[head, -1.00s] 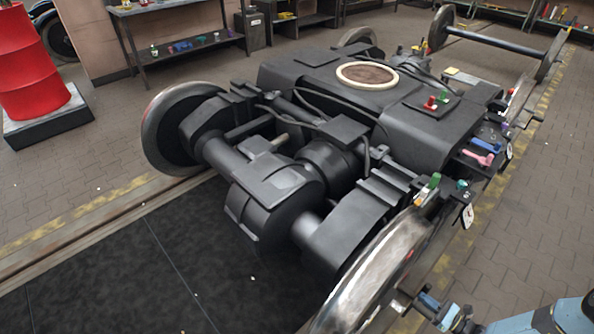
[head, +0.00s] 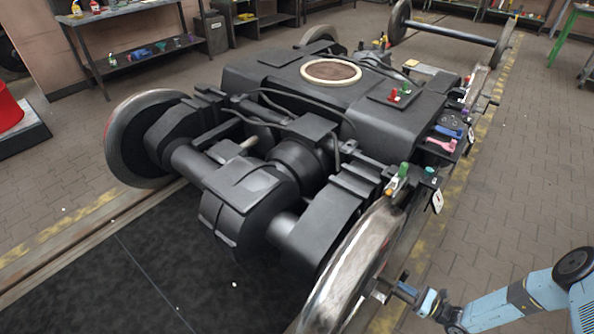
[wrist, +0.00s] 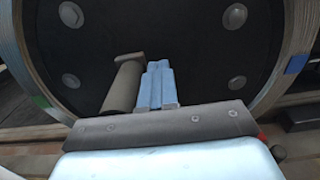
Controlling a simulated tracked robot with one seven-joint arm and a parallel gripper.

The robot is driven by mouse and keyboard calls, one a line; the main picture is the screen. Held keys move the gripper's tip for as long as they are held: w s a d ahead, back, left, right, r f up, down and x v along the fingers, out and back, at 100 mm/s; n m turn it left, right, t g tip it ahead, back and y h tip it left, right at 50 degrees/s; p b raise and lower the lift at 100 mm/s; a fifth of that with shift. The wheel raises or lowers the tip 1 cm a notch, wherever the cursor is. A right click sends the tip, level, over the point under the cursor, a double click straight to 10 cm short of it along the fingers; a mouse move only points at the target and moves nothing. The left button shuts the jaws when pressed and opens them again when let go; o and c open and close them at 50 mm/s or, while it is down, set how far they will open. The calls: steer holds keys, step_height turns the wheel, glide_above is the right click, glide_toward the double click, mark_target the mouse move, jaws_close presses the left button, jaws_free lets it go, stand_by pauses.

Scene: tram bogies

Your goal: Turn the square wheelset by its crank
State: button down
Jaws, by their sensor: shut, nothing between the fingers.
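The near wheel (head: 352,262) of the bogie's front wheelset stands at the lower middle of the head view. Its dark face (wrist: 205,45) with several round bolts fills the wrist view. A dark crank handle (wrist: 124,86) sticks out from the face toward me. My gripper (wrist: 158,68), with blue fingers, is shut and empty just right of the handle; I cannot tell whether they touch. In the head view my gripper (head: 398,288) is at the outer side of this wheel. A blue mark (wrist: 298,60) and a green mark (wrist: 41,101) show on the rim.
The dark bogie frame (head: 405,125) spans the middle, with small coloured items and a white tag (head: 437,201) along its right side. A loose wheelset (head: 455,36) stands behind. Paved floor (head: 525,185) to the right is clear.

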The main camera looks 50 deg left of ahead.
mark_target(399, 296)
steer(key=shift+s, duration=0.2)
stand_by(0.3)
steer(key=shift+s+d+r, duration=0.2)
steer(key=shift+s+r, duration=0.05)
steer(key=shift+s, duration=0.7)
steer(key=shift+s+d, duration=0.2)
steer(key=shift+s, duration=0.45)
steer(key=shift+s, duration=0.25)
steer(key=shift+s+d+f, duration=0.15)
steer(key=shift+s+d, duration=0.1)
steer(key=shift+s, duration=0.5)
steer(key=shift+s+f, duration=0.1)
steer(key=shift+s, duration=0.1)
stand_by(0.4)
steer(key=shift+s+d+f, duration=0.2)
steer(key=shift+s+f, duration=0.05)
steer(key=shift+s, duration=0.35)
steer(key=shift+s+d+f, duration=0.15)
steer(key=shift+s+f, duration=0.35)
steer(key=shift+s, duration=0.25)
stand_by(0.7)
